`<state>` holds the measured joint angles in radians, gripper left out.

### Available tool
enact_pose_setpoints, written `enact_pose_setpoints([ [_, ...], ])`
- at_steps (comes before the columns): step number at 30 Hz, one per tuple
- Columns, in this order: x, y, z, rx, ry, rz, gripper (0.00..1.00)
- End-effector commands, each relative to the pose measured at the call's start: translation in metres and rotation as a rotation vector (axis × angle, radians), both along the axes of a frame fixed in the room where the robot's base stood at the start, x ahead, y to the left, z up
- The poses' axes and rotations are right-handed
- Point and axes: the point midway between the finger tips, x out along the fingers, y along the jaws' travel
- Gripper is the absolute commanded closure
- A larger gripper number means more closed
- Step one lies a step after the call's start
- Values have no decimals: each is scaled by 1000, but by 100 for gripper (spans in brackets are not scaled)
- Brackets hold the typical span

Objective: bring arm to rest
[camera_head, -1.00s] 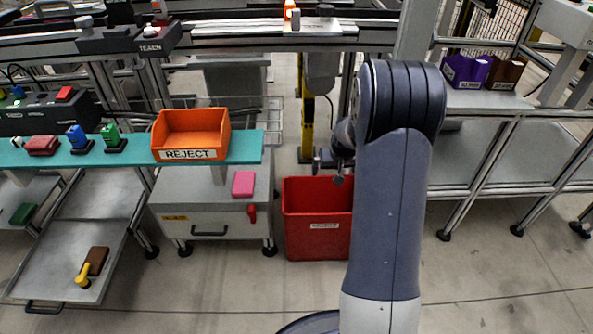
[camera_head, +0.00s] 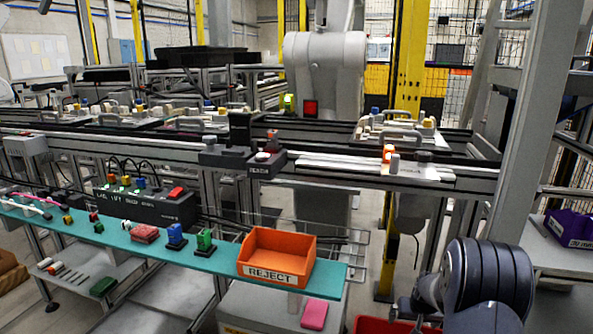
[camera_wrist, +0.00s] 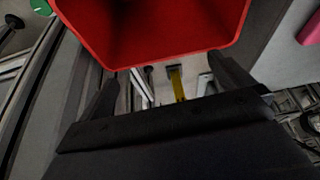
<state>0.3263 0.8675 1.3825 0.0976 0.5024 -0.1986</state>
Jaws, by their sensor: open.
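My gripper (camera_wrist: 168,90) shows in the wrist view with its two dark fingers spread wide and nothing between them. A red bin (camera_wrist: 150,35) fills the top of that view, just beyond the fingertips; I cannot tell if they touch it. In the head view my arm's grey rounded joint (camera_head: 485,280) is at the lower right. The red bin's rim (camera_head: 375,324) shows at the bottom edge, left of the arm. My gripper is mostly hidden or out of frame in the head view.
An orange REJECT bin (camera_head: 277,258) stands on a teal shelf (camera_head: 213,262) with several small coloured parts. A pink block (camera_head: 314,314) lies on the cabinet below. A conveyor line with fixtures (camera_head: 410,130) runs behind. A grey post (camera_head: 545,130) and purple bin (camera_head: 570,228) are at the right.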

Motion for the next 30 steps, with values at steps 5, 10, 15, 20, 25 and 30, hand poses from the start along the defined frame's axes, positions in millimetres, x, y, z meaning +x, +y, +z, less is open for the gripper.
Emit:
enact_pose_setpoints([
  [5, 0, 0, 7, 0, 1, 0, 0],
  [10, 0, 0, 7, 0, 1, 0, 0],
  [15, 0, 0, 6, 0, 1, 0, 0],
  [20, 0, 0, -4, 1, 1, -1, 0],
  [25, -1, 0, -28, 2, 3, -1, 0],
  [30, -1, 0, -53, 1, 2, -1, 0],
])
